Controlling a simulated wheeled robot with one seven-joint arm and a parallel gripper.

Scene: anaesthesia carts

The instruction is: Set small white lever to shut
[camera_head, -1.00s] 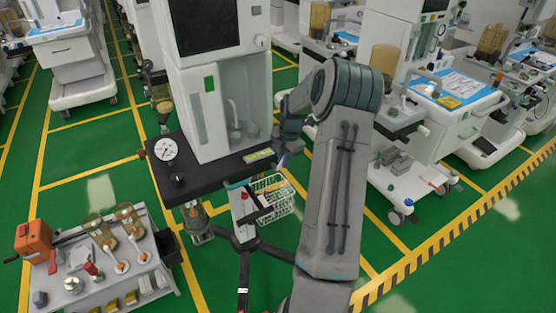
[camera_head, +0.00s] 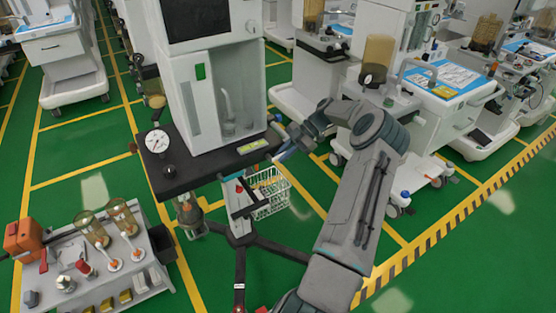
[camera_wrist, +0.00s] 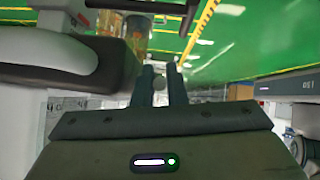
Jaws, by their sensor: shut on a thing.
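My gripper (camera_head: 284,150) is at the right end of the black shelf (camera_head: 205,170) of the near anaesthesia machine (camera_head: 212,95). In the wrist view, my gripper's two fingers (camera_wrist: 161,84) are close together with a small greyish piece (camera_wrist: 160,82) between them. This piece is probably the small white lever, but the fingers hide most of it and its setting cannot be read. In the head view the lever itself is too small and covered to make out.
A white wire basket (camera_head: 270,205) hangs below the shelf, close to my arm. A pressure gauge (camera_head: 157,143) stands on the shelf's left end. A low cart (camera_head: 95,262) with bottles stands at the lower left. Other machines (camera_head: 400,95) stand at the right.

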